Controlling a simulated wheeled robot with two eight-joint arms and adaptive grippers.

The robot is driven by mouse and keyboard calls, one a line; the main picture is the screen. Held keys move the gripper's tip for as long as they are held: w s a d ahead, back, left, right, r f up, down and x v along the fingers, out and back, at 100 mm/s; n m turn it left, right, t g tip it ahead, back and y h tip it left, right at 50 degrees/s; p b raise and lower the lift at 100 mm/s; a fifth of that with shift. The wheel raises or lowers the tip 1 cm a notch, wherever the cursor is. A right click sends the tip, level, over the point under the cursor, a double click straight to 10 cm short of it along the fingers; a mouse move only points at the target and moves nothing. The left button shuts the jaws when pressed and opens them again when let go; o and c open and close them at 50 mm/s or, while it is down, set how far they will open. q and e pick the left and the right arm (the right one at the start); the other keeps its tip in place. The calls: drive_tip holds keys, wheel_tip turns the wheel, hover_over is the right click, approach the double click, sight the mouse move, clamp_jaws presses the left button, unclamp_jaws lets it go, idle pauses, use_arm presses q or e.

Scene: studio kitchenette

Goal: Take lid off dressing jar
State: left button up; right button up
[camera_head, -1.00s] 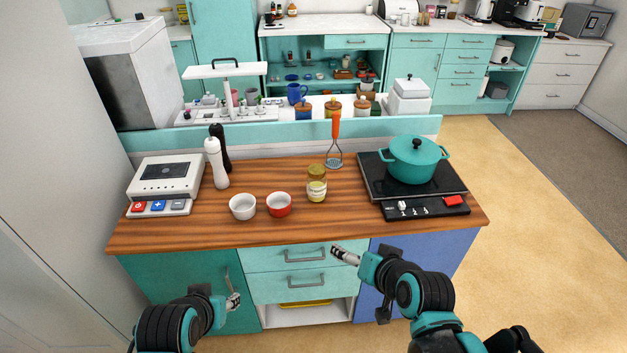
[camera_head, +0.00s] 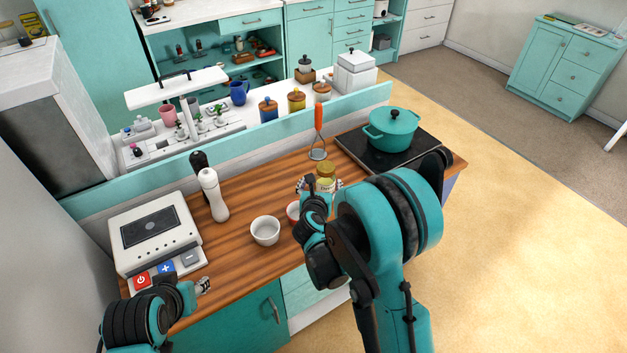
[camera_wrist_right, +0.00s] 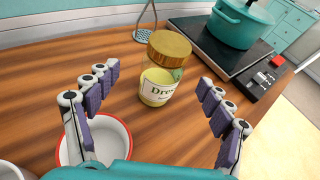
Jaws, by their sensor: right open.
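The dressing jar (camera_wrist_right: 158,87) stands upright on the wooden counter, with its gold lid (camera_wrist_right: 169,45) on top. It has a white label and pale yellow contents. In the head view the jar (camera_head: 325,184) and lid (camera_head: 326,169) show just beyond my right gripper (camera_head: 320,186), partly hidden by it. In the right wrist view my right gripper (camera_wrist_right: 158,115) is open and empty, its fingers spread to either side with the jar ahead between them, apart from it. My left gripper (camera_head: 204,285) is over the counter's front left, far from the jar; its jaw state is unclear.
A teal pot (camera_head: 391,128) sits on the black hob (camera_head: 350,148) to the right. A masher (camera_head: 318,135) is behind the jar. White and black mills stand left.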

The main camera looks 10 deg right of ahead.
sight(325, 177)
drive_tip(key=shift+w+d+f+m+b, duration=0.35)
drive_tip(key=shift+w+d+f, duration=0.25)
drive_tip(key=shift+w+f, duration=0.35)
drive_tip(key=b+x, duration=0.1)
drive_tip(key=x, duration=0.1)
drive_tip(key=b+x, duration=0.1)
drive_tip(key=x, duration=0.2)
drive_tip(key=shift+d+f, duration=0.1)
drive_tip(key=shift+f, duration=0.2)
drive_tip(key=shift+s+r, duration=0.1)
drive_tip(key=shift+c, duration=0.7)
drive_tip(key=c, duration=1.4)
